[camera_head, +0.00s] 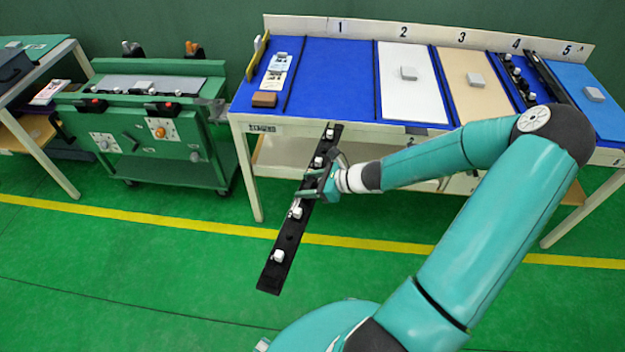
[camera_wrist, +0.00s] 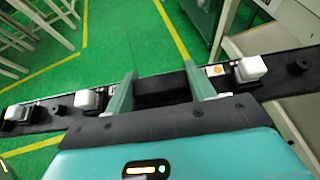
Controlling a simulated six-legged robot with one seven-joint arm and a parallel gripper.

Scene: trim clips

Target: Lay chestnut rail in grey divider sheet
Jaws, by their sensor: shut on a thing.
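My gripper (camera_head: 325,184) is shut on a long dark, nearly black rail (camera_head: 287,246) with several white clips along it. The rail hangs in the air over the floor, in front of the blue table, slanting from upper right to lower left. In the wrist view, the two green fingers (camera_wrist: 160,90) straddle the rail's middle, and the rail (camera_wrist: 290,84) runs out to both sides. No chestnut colour shows on it. A grey sheet (camera_head: 140,82) lies on top of the green cart at the left, apart from the rail.
The green cart (camera_head: 150,145) carries dark clips and knobs along its top edges. The long table (camera_head: 325,85) has numbered bays with white, tan and blue panels, and a brown block (camera_head: 264,99) near its left end. Another table (camera_head: 40,150) stands far left. Green floor (camera_head: 120,260) is clear in front.

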